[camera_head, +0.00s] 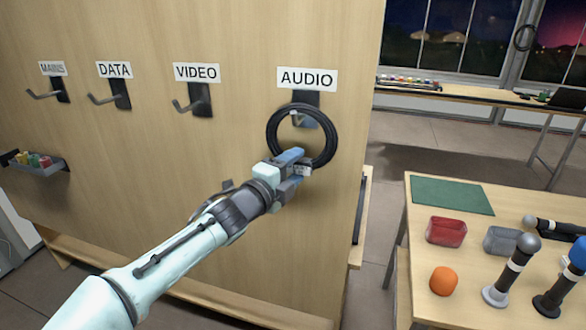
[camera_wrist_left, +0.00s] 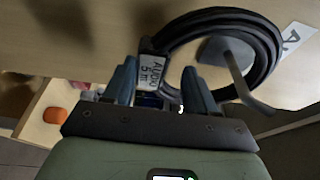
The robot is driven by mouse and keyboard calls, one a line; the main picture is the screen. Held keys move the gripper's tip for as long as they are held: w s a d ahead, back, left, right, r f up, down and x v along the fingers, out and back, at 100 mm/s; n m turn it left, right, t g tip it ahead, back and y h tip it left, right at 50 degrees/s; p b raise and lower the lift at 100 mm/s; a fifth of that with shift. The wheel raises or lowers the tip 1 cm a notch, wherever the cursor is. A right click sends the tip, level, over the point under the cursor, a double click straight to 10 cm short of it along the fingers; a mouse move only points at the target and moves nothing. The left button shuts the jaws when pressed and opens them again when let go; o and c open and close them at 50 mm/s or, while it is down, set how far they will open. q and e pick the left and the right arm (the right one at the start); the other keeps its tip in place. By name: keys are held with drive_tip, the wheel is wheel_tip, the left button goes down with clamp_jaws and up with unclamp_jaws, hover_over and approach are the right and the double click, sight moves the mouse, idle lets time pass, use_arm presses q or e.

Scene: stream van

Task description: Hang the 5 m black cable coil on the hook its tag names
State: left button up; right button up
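The black cable coil (camera_head: 272,139) is a round ring at the AUDIO hook (camera_head: 297,118). Its white tag (camera_wrist_left: 152,70) reads "AUDIO 5 m" in the left wrist view. The hook's prong shows inside the ring, below its top band, and crosses the coil (camera_wrist_left: 268,50) in the left wrist view. I cannot tell whether the coil's weight rests on the prong. My right gripper is not in view.
MAINS (camera_head: 47,92), DATA (camera_head: 110,96) and VIDEO (camera_head: 194,101) hooks are empty on the wooden panel. A small bin (camera_head: 36,163) hangs at left.

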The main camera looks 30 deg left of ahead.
use_arm(q)
drive_tip(key=shift+o, duration=0.4)
drive_tip(key=shift+s, duration=0.1)
drive_tip(key=s+d+p, duration=0.1)
drive_tip(key=s+p, duration=0.1)
drive_tip(key=s, duration=1.9)
